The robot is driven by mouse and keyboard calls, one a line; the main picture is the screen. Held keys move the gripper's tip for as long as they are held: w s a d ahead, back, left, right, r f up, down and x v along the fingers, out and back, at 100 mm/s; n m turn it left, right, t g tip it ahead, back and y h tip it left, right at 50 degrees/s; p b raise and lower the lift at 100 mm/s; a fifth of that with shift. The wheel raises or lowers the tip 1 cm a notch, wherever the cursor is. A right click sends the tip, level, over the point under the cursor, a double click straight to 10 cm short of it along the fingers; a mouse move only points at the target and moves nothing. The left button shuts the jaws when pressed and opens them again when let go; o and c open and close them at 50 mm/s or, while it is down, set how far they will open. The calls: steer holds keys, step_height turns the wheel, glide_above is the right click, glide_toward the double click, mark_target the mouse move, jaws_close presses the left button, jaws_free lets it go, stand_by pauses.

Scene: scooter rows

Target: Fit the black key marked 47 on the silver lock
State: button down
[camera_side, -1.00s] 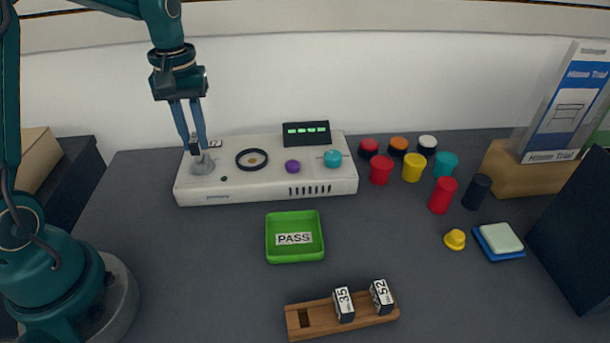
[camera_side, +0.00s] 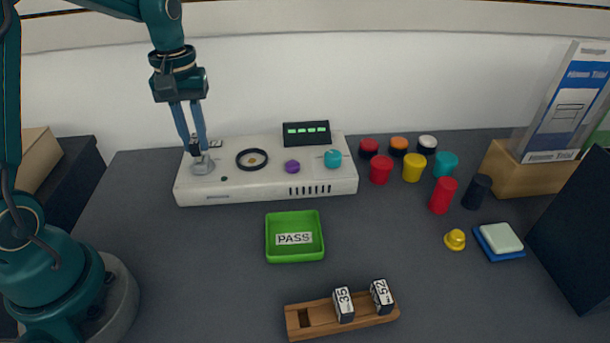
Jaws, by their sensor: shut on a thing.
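My gripper (camera_side: 196,145) is above the left end of the white console, fingers pointing down, shut on a small black key (camera_side: 194,147). The key is mostly hidden between the fingers, and its number cannot be read. Right below it is the silver lock (camera_side: 202,165), a grey rounded piece on the console. The key is at the top of the lock; I cannot tell whether they touch. Two other black keys with white labels, 35 (camera_side: 343,304) and 52 (camera_side: 381,296), stand in the wooden rack (camera_side: 358,321), whose left slot is empty.
The white console (camera_side: 265,188) carries a black ring (camera_side: 252,159), a purple knob (camera_side: 292,167), a teal knob (camera_side: 333,158) and a display (camera_side: 306,133). A green PASS tray (camera_side: 294,256) lies in front. Several coloured cups and caps stand at right, beside a box (camera_side: 567,105).

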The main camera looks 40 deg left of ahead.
steer(key=shift+f, duration=0.8)
stand_by(0.5)
steer(key=shift+c, duration=1.5)
jaws_free()
steer(key=shift+r, duration=0.1)
steer(key=shift+r, duration=2.9)
